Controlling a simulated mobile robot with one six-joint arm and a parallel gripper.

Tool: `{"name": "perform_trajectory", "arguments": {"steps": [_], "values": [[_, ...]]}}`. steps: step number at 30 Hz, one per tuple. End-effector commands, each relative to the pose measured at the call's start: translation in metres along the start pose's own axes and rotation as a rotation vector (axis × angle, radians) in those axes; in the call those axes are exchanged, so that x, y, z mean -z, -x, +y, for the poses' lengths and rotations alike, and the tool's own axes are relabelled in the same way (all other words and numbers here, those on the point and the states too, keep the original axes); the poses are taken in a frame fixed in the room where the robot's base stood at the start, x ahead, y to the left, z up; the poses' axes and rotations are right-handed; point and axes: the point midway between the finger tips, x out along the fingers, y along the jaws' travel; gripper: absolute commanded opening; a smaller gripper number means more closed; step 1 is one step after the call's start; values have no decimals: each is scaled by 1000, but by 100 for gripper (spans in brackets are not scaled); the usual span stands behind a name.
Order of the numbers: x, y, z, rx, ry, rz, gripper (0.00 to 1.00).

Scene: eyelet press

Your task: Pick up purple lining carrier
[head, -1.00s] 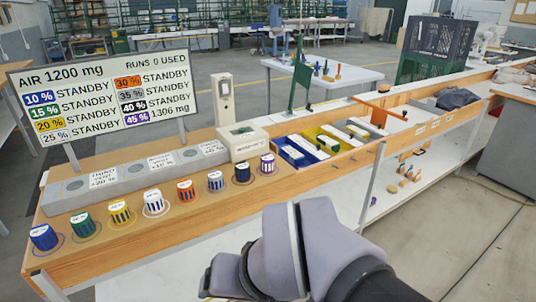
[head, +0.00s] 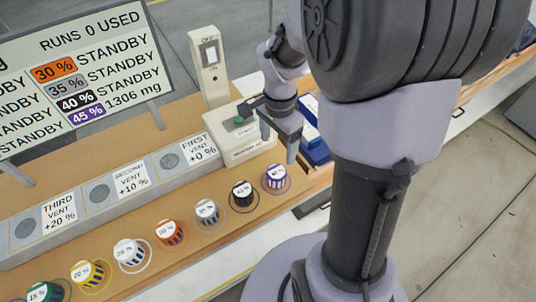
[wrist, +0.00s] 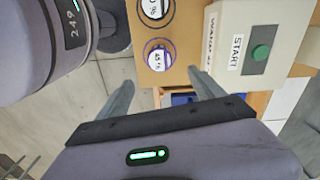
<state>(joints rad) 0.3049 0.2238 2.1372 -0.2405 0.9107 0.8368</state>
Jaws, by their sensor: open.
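The purple lining carrier (head: 276,178) is a small cap with purple and white stripes and a white top. It stands upright in a purple ring on the wooden bench, at the right end of the row of carriers. In the wrist view the carrier (wrist: 159,57), marked 45 %, lies beyond the fingertips, roughly between their lines. My gripper (head: 279,142) is open and empty, pointing down over the bench just behind the carrier in the head view. In the wrist view my gripper (wrist: 160,78) has its two fingers spread wide. It appears apart from the carrier.
A black-ringed carrier (head: 242,194) stands just left of the purple one. Behind is a cream box with a green start button (head: 239,120) and an upright switch post (head: 209,65). Grey vent blocks (head: 130,181) run along the bench. Blue bins (head: 312,145) are at right.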

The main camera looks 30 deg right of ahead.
Motion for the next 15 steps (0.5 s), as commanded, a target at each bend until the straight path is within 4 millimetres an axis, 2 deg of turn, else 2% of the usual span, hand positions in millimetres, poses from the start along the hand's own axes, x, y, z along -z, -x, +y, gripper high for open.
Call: {"name": "perform_trajectory", "arguments": {"steps": [1, 6, 9, 15], "values": [[-1, -23, 1, -4, 0, -2, 77], [-1, -73, 1, -2, 2, -1, 77], [-1, -92, 1, -2, 1, -1, 77], [-2, -109, 1, 0, 2, -1, 77]]}}
